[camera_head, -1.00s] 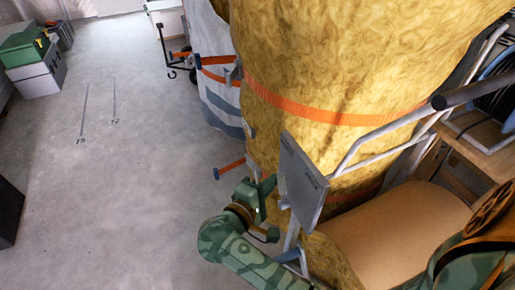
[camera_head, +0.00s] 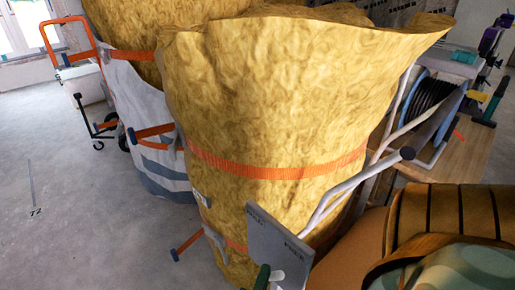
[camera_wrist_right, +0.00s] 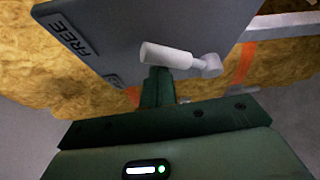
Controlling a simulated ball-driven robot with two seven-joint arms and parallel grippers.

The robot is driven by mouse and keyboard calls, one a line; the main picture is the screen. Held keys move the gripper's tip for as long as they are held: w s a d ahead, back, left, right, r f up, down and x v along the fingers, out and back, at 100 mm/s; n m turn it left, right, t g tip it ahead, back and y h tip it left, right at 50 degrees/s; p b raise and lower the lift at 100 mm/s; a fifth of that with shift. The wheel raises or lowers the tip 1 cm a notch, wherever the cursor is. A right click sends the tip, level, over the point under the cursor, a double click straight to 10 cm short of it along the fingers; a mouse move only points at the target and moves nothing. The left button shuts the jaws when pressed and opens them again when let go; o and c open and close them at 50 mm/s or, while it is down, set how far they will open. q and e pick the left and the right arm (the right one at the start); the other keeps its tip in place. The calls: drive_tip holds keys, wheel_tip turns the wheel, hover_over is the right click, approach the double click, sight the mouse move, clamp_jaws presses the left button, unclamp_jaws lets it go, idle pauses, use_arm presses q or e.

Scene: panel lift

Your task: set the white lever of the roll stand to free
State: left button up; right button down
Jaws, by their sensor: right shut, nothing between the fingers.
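The grey panel (camera_head: 280,248) of the roll stand stands low in front of the yellow roll, with lettering on its face. In the right wrist view the panel (camera_wrist_right: 130,35) shows the word FREE near its left edge. The white lever (camera_wrist_right: 167,56) lies across the panel's lower edge there, its thick end to the left, its pivot end at the right. My right gripper (camera_wrist_right: 158,85) is shut and empty, its fingertips right at the lever's handle; contact is unclear. In the head view only a green fingertip (camera_head: 262,278) shows, beside the white lever (camera_head: 277,275). My left gripper is out of view.
The tall yellow roll (camera_head: 280,100) with orange straps stands behind the panel. Grey stand tubes (camera_head: 345,187) run to its right, before a wooden bench (camera_head: 465,150) with a cable reel (camera_head: 432,95). An orange-handled trolley (camera_head: 62,60) is far left. Floor at left is clear.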

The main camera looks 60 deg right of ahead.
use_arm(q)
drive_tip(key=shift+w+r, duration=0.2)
use_arm(e)
drive_tip(key=shift+s+f, duration=0.15)
drive_tip(key=shift+a+f, duration=0.1)
idle(0.3)
